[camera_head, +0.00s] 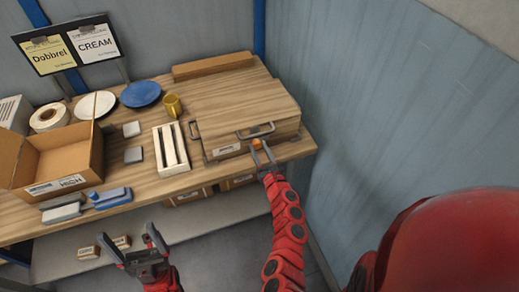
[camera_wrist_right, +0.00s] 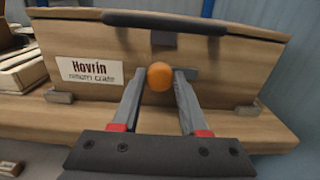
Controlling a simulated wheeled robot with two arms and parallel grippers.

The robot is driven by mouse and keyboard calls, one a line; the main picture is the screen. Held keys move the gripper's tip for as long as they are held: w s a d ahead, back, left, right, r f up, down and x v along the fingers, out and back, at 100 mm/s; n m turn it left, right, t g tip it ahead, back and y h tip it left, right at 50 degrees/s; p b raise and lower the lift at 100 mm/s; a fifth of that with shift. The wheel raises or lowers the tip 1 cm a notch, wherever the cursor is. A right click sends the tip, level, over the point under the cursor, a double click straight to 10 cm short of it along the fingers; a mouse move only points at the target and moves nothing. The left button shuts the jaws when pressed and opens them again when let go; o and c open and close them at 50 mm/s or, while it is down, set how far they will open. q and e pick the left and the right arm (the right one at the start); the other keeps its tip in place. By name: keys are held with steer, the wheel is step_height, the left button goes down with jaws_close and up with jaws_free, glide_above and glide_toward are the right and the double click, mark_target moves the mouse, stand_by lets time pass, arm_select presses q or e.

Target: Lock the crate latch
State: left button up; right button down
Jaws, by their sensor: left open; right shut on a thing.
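The wooden crate (camera_head: 222,107) stands closed on the right part of the bench, its lid down. In the right wrist view its front (camera_wrist_right: 217,75) carries a "Hovrin return crate" label (camera_wrist_right: 88,71) and a dark handle bar (camera_wrist_right: 165,22) along the top. An orange latch knob (camera_wrist_right: 159,76) sits at the middle of the front; it also shows in the head view (camera_head: 257,144). My right gripper (camera_wrist_right: 160,78) is shut on the knob, one finger on each side. My left gripper (camera_head: 133,247) is open and empty, in front of the bench and away from the crate.
A white slotted rack (camera_head: 161,155) and a yellow mug (camera_head: 172,105) stand left of the crate. Further left are an open cardboard box (camera_head: 60,165), a blue plate (camera_head: 140,94) and a white plate (camera_head: 94,105). A wall (camera_head: 370,110) rises close to the right of the bench.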

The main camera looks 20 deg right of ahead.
steer(key=n+b, duration=0.3)
steer(key=b, duration=0.1)
steer(key=shift+a+f+n, duration=0.1)
steer(key=shift+f+n, duration=0.25)
steer(key=shift+n, duration=0.05)
steer(key=n+b, duration=0.3)
steer(key=shift+a+n, duration=0.1)
steer(key=shift+n, duration=0.3)
steer(key=n+b, duration=0.4)
steer(key=n, duration=0.1)
steer(key=n+b, duration=0.3)
steer(key=n, duration=0.2)
steer(key=shift+n, duration=0.3)
steer(key=shift+c, duration=2.2)
jaws_free()
steer(key=shift+r, duration=0.1)
